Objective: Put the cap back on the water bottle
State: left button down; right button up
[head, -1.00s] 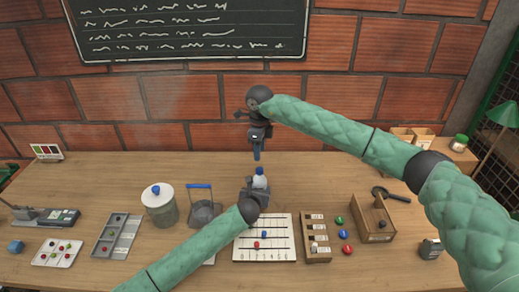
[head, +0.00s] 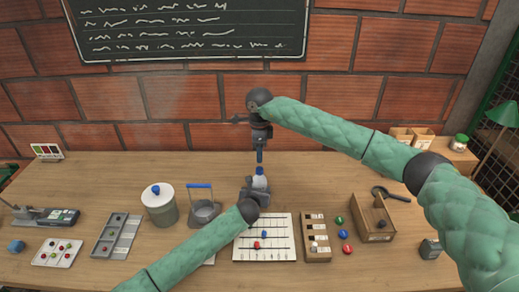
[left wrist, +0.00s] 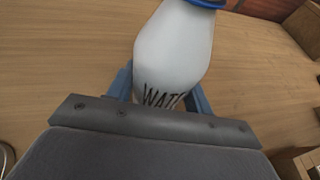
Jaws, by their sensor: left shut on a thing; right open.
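The white water bottle (head: 260,182) stands upright in the middle of the bench. My left gripper (head: 257,192) is shut around its lower body. In the left wrist view the bottle (left wrist: 174,50) sits between blue fingers, with part of its lettering showing. The blue cap (head: 260,170) shows at the bottle's top; its lower edge also shows in the left wrist view (left wrist: 206,3). I cannot tell how firmly it sits. My right gripper (head: 260,156) is open, points down just above the cap and appears empty. Its finger gap is too small to make out.
A board with beads (head: 264,252) lies in front of the bottle. A lidded jar (head: 160,207) and a blue-handled container (head: 201,208) stand to the left. A wooden box (head: 375,222) stands to the right. The bench behind the bottle is clear.

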aim_at(259, 168)
jog(key=shift+f, duration=3.6)
grip_shut()
jog(key=m, duration=0.4)
jog(key=shift+m, duration=0.3)
jog(key=m, duration=0.3)
jog(key=shift+m, duration=0.4)
jog(key=shift+o, duration=0.8)
grip_release()
